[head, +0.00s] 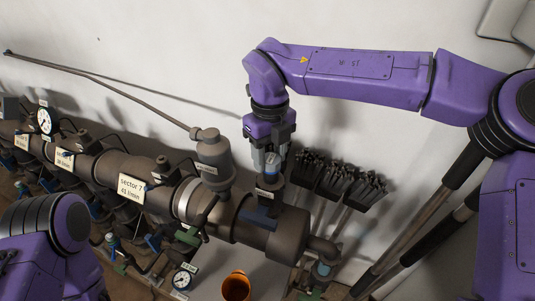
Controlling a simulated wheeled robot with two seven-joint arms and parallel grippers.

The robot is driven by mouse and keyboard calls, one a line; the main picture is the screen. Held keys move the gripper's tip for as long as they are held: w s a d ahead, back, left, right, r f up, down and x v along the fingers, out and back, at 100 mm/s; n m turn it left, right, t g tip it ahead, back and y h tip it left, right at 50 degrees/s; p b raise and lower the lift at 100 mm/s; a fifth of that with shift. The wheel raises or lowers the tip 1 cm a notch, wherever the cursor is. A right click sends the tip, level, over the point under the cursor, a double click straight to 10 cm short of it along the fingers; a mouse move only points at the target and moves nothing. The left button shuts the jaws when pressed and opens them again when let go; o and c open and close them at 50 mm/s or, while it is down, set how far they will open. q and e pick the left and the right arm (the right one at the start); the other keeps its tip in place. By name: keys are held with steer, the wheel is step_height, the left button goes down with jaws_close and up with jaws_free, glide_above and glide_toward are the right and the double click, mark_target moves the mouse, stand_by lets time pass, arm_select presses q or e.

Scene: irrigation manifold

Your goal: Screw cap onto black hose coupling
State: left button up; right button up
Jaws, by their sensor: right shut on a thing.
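My right gripper (271,168) points down above the right end of the manifold. Its grey fingers are closed around a small pale blue-grey piece, which looks like the cap (272,160). Directly below the fingers is a dark upright fitting (268,184), which looks like the black hose coupling, above a blue block (260,215) on the pipe. I cannot tell whether the cap touches the coupling or is threaded on it. My left arm shows at the lower left, but its gripper is out of view.
The thick manifold pipe (285,236) runs leftward with gauges, labels and valves. A grey cylinder (213,160) stands just left of my right gripper. An orange cup (236,287) stands below the pipe.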

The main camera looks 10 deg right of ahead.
steer(key=shift+s+f+m+b, duration=0.25)
steer(key=shift+f+m+b, duration=0.05)
steer(key=shift+f+m, duration=0.1)
jaws_close()
steer(key=shift+m+b, duration=0.75)
steer(key=shift+m, duration=0.45)
steer(key=shift+s+r+m, duration=0.1)
steer(key=shift+r+m, duration=0.05)
steer(key=shift+m, duration=0.35)
steer(key=shift+b, duration=0.3)
steer(key=shift+m+b, duration=0.6)
steer(key=shift+m, duration=0.1)
steer(key=m+b, duration=0.2)
steer(key=shift+m, duration=0.6)
